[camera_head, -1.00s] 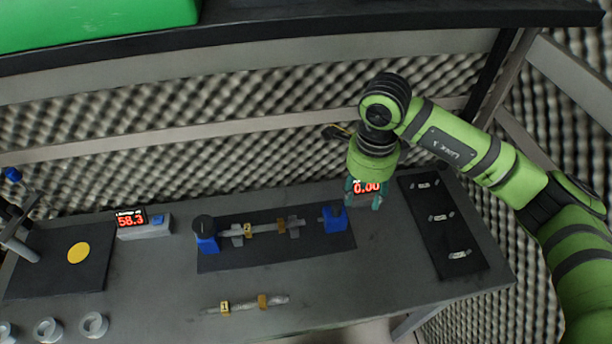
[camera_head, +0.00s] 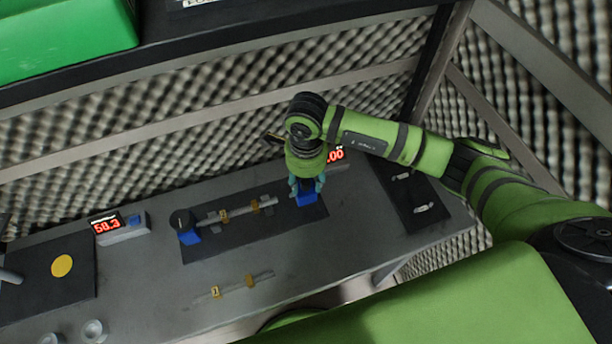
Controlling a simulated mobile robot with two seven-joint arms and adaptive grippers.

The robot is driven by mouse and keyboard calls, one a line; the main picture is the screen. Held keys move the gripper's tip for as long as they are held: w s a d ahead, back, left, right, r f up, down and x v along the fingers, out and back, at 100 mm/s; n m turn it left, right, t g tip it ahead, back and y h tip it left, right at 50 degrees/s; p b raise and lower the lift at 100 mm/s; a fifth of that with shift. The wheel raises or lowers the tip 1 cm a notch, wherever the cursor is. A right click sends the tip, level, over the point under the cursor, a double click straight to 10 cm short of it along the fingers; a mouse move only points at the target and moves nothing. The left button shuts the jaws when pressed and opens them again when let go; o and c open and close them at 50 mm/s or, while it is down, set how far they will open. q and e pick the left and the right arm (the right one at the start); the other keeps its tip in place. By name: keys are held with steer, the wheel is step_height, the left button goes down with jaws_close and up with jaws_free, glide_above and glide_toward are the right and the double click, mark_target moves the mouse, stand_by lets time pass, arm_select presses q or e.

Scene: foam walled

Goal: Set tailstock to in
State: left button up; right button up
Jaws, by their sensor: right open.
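The tailstock (camera_head: 306,199) is the blue block at the right end of the dark fixture mat (camera_head: 250,234). A shaft (camera_head: 240,212) with a yellow tag lies along the fixture, between the tailstock and the blue headstock (camera_head: 188,235) with its black knob at the left end. My right gripper (camera_head: 306,186) points down at the tailstock with its teal fingers open, at or just above the block's top. The fingers hide part of the block, and I cannot tell whether they touch it.
A second tagged shaft (camera_head: 236,287) lies on the bench in front. A display reading 58.3 (camera_head: 107,224) stands at left, beside a dark mat with a yellow disc (camera_head: 62,266). Another display (camera_head: 334,155) is partly behind my gripper. A dark mat with small parts (camera_head: 408,196) is at right.

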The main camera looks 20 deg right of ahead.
jaws_close()
steer(key=shift+a+f+b, duration=0.2)
steer(key=shift+a+b, duration=0.8)
steer(key=shift+a, duration=0.15)
arm_select(q)
steer(key=shift+w+d+f, duration=0.1)
steer(key=shift+w+f, duration=0.05)
steer(key=shift+f, duration=0.3)
steer(key=shift+w+d+f, duration=0.1)
steer(key=shift+f, duration=0.35)
arm_select(e)
steer(key=shift+a+r, duration=0.15)
steer(key=shift+a, duration=0.15)
jaws_free()
steer(key=shift+d, duration=0.1)
